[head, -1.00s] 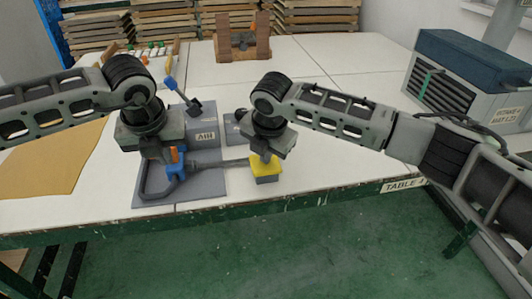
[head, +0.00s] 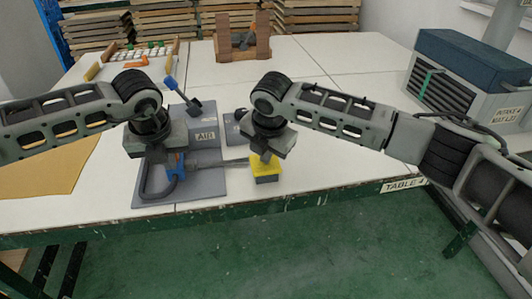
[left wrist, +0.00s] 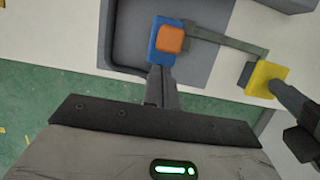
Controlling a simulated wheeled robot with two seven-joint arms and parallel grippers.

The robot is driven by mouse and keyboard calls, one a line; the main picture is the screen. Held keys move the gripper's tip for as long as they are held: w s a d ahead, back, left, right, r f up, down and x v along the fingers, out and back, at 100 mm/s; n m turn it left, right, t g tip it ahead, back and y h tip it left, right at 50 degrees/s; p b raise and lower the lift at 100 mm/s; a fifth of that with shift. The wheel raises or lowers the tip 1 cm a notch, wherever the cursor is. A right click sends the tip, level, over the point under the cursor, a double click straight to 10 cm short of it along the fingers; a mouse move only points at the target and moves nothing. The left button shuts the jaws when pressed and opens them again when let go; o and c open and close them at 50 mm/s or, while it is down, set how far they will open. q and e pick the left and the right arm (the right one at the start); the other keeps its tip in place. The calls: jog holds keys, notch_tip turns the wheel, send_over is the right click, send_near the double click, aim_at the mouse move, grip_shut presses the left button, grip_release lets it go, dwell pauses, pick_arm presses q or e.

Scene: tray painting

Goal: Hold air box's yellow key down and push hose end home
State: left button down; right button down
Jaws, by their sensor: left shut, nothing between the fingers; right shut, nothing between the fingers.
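The yellow key (head: 266,171) is at the plate's right side. My right gripper (head: 264,156) is shut, its tips on or just above the key's top; contact is hard to tell. A blue hose end (head: 181,165) with an orange block (left wrist: 170,39) sits by a dark hose loop. My left gripper (left wrist: 160,88) is shut and empty, its tips at the blue part's near side, seemingly touching. The yellow key also shows in the left wrist view (left wrist: 261,77).
A wooden stand (head: 242,45) and a rack of small parts are further back. A large grey unit (head: 465,85) stands at the right. The table's middle right is clear.

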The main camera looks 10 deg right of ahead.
pick_arm(q)
jog(key=shift+w, duration=3.15)
pick_arm(e)
jog(key=shift+f, duration=0.15)
pick_arm(q)
jog(key=shift+s, duration=0.8)
jog(key=shift+r, duration=4.5)
